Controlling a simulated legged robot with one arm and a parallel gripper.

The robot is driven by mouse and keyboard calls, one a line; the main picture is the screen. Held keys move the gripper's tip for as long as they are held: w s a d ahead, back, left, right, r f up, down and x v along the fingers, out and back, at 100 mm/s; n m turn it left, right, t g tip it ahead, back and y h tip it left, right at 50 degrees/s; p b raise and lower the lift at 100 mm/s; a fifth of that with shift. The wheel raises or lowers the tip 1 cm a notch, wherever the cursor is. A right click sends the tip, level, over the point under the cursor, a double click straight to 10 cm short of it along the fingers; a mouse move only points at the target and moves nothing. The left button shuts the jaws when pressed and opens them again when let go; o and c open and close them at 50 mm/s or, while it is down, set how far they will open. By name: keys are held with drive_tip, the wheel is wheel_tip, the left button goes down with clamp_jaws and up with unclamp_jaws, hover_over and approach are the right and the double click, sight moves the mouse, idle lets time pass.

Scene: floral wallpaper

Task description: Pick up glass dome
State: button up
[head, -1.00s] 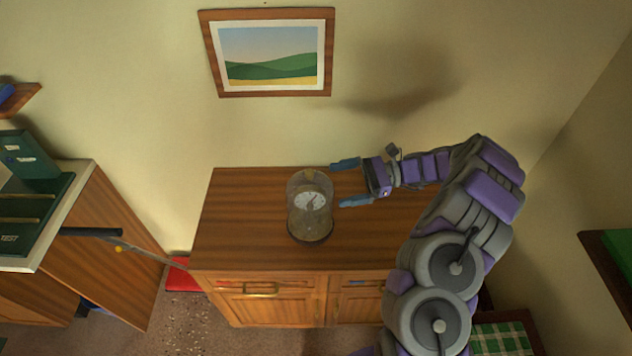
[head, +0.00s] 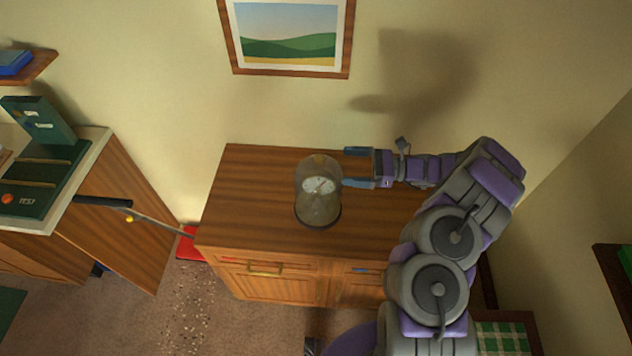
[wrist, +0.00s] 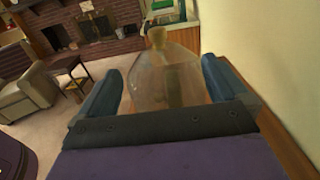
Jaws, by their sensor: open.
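The glass dome (head: 319,196) stands upright on the wooden cabinet top (head: 250,205), with a clock face inside it and a dark round base. In the wrist view the dome (wrist: 170,75) shows clear glass with a tan knob on top, between my two blue fingers. My gripper (head: 352,168) is open, at the right of the dome's upper part in the head view, its fingers pointing left. It also shows in the wrist view (wrist: 165,88). The fingertips are very near the dome; I cannot tell whether they touch it.
A wall with a framed picture (head: 290,36) is behind the cabinet. A counter with a green case (head: 45,180) and a dark-handled rod (head: 105,202) is at the left. A red object (head: 189,245) lies on the floor. The cabinet top left of the dome is clear.

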sight(329, 165)
drive_tip(key=a+b, duration=0.1)
drive_tip(key=a, duration=0.7)
drive_tip(key=shift+w+a, duration=0.1)
drive_tip(key=shift+w, duration=0.05)
drive_tip(key=shift+d+r, duration=0.1)
drive_tip(key=shift+d, duration=0.45)
drive_tip(key=shift+c, duration=0.8)
drive_tip(key=shift+a, duration=0.45)
drive_tip(key=c, duration=0.6)
drive_tip(key=shift+d, duration=0.2)
drive_tip(key=c, duration=1)
drive_tip(key=shift+o, duration=0.2)
